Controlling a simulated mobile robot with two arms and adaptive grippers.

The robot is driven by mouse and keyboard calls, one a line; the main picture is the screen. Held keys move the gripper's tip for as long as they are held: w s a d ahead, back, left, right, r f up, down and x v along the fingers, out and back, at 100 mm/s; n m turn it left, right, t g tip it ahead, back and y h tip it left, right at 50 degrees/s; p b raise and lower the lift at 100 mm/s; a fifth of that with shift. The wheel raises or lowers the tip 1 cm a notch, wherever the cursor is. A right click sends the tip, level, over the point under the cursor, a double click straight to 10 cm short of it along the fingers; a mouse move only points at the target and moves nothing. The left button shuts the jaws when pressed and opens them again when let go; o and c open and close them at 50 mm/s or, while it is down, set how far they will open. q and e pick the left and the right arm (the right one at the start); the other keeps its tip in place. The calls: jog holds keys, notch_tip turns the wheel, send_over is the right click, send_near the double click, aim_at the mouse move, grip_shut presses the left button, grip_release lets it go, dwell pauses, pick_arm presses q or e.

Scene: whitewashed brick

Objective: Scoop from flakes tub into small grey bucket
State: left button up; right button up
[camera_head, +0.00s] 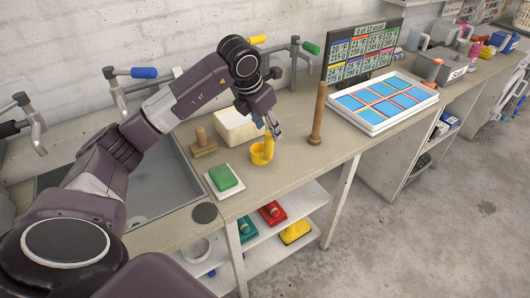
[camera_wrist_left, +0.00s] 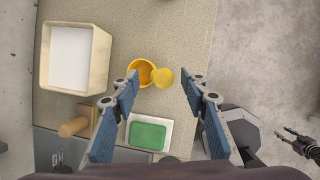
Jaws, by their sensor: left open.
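A pale, square-sided tub (camera_head: 236,127) stands on the counter; in the left wrist view the tub (camera_wrist_left: 102,60) has a white inside, and I cannot tell if this is flakes. A yellow cup-like holder (camera_head: 262,153) stands in front of it, with a yellow rounded piece, perhaps the scoop's end (camera_wrist_left: 163,77), beside its rim. My left gripper (camera_head: 276,130) is above the holder; in the wrist view its blue-padded fingers (camera_wrist_left: 163,84) are apart with nothing held between them. My right gripper (camera_wrist_left: 296,141) shows small at the right edge, its jaws unclear. I cannot make out a small grey bucket for certain.
A green sponge (camera_head: 223,177) on a white tray and a wooden-handled brush (camera_head: 203,144) are left of the holder. An upright wooden post (camera_head: 318,112) stands to the right, before a panel of coloured squares (camera_head: 383,101). A sink (camera_head: 165,185) is at left. Bare counter lies around the post.

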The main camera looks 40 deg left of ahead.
aim_at(269, 140)
pick_arm(q)
jog(key=shift+s+f, duration=0.2)
jog(key=shift+f, duration=0.05)
jog(key=shift+s+d+f+p, duration=0.1)
jog(key=shift+s+f+p, duration=0.2)
jog(key=shift+f+p, duration=0.6)
jog(key=x, duration=0.1)
jog(key=p+x, duration=0.1)
jog(key=x, duration=0.1)
jog(key=shift+w+f, duration=0.1)
jog(key=shift+w, duration=0.3)
jog(key=shift+f, duration=0.1)
jog(key=shift+s, duration=0.1)
jog(key=shift+c, duration=0.3)
jog(key=c, duration=0.8)
grip_shut()
pick_arm(e)
jog(key=r, duration=0.1)
jog(key=s+r, duration=0.1)
jog(key=r, duration=0.1)
jog(key=shift+s+d+r, duration=0.1)
jog(key=shift+s, duration=0.15)
